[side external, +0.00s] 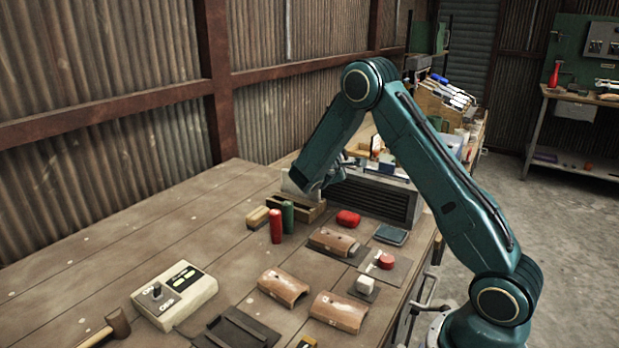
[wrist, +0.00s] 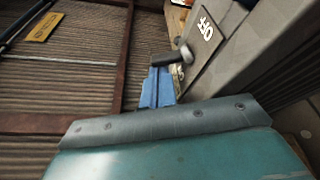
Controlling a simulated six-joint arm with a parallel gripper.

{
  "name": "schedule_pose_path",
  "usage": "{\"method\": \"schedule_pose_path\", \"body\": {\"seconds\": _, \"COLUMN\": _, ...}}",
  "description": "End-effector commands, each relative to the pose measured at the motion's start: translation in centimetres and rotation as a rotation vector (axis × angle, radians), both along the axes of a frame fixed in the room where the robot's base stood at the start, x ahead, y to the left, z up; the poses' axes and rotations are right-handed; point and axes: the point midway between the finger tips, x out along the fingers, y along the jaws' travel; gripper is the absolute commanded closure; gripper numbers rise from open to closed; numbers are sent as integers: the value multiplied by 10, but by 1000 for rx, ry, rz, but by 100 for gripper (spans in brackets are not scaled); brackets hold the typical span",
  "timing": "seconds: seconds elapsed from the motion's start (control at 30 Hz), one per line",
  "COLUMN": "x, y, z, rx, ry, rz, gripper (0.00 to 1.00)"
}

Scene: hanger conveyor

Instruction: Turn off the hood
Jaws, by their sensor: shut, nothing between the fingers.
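The hood seems to be the dark slatted box (side external: 372,200) at the back of the bench, partly behind my arm. A dark grey switch lever with a rounded end (wrist: 178,54) sticks out beside that panel. My gripper (wrist: 160,72) is shut and empty, its blue fingertips right at the lever; I cannot tell if they touch. In the side view my gripper (side external: 302,184) is low beside the box, its fingers mostly hidden.
A beige control box with a knob (side external: 158,291) stands at the front left. Red (side external: 276,227) and green (side external: 288,217) cylinders stand near my gripper. Curved brown pieces (side external: 284,287) and a red item (side external: 348,218) lie on the bench. The left of the bench is mostly clear.

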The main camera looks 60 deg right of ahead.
Motion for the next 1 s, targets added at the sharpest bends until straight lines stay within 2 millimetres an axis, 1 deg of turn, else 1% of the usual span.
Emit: {"method": "schedule_pose_path", "body": {"seconds": 1.0, "x": -6, "y": 0, "z": 5, "rx": 0, "ry": 0, "rz": -1, "gripper": 100}}
